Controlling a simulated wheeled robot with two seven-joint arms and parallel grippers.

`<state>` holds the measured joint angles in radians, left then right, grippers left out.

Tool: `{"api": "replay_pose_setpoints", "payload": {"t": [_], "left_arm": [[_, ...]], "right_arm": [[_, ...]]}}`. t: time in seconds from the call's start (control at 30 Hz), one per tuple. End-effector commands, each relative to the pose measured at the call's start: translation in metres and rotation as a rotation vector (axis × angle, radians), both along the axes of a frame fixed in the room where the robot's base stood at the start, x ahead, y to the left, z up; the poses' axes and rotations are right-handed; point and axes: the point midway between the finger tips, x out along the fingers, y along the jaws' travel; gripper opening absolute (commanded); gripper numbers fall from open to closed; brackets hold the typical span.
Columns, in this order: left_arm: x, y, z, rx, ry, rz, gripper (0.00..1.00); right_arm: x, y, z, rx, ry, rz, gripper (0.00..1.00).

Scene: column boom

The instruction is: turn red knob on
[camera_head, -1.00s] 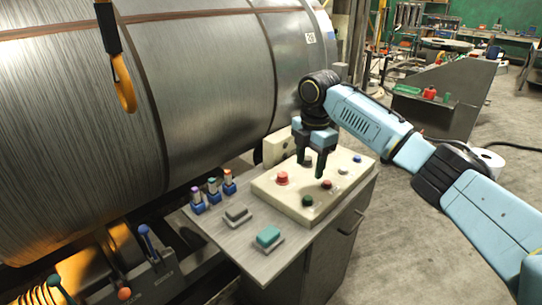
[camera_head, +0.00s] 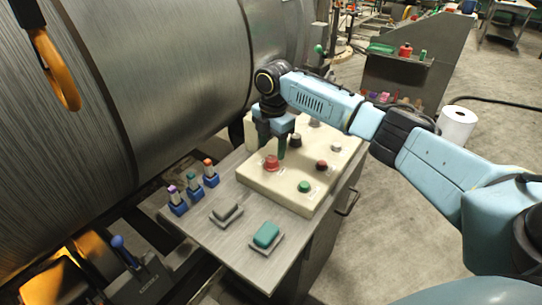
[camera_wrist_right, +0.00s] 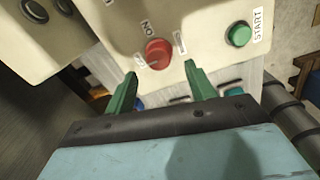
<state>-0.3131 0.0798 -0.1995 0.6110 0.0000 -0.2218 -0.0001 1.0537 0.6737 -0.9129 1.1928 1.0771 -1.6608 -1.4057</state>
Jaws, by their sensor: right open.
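The red knob (camera_head: 271,163) sits on the cream control box (camera_head: 312,192), near its left edge. In the right wrist view the red knob (camera_wrist_right: 158,53) lies just beyond the fingertips, between their lines, with an ON label beside it. My right gripper (camera_head: 273,146) points down over the box, just behind the red knob in the head view. Its green fingers are apart with nothing between them, as the right wrist view (camera_wrist_right: 160,72) also shows. I cannot tell whether a finger touches the knob. My left gripper is out of view.
A green START button (camera_wrist_right: 239,35), a dark red knob (camera_head: 321,165) and a black knob (camera_head: 295,140) share the box. Small switches (camera_head: 192,188), a grey rocker (camera_head: 226,213) and a teal button (camera_head: 266,234) stand on the bench.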

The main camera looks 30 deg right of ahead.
Motion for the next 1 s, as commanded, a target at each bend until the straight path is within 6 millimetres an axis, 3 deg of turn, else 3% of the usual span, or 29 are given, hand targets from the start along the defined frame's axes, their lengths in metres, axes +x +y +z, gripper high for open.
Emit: {"api": "replay_pose_setpoints", "payload": {"t": [0.1,0.23,0.63,1.0], "left_arm": [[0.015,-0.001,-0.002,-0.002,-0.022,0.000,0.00],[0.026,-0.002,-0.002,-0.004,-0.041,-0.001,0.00],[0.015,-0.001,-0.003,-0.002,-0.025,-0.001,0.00],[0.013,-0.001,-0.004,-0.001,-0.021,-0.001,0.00]], "right_arm": [[0.000,0.000,-0.021,-0.001,0.001,0.000,0.55],[0.001,0.000,-0.034,-0.001,0.000,0.001,0.55],[0.002,0.000,-0.041,-0.001,-0.001,0.000,0.55],[0.001,0.000,-0.041,-0.001,-0.001,0.000,0.10]]}}
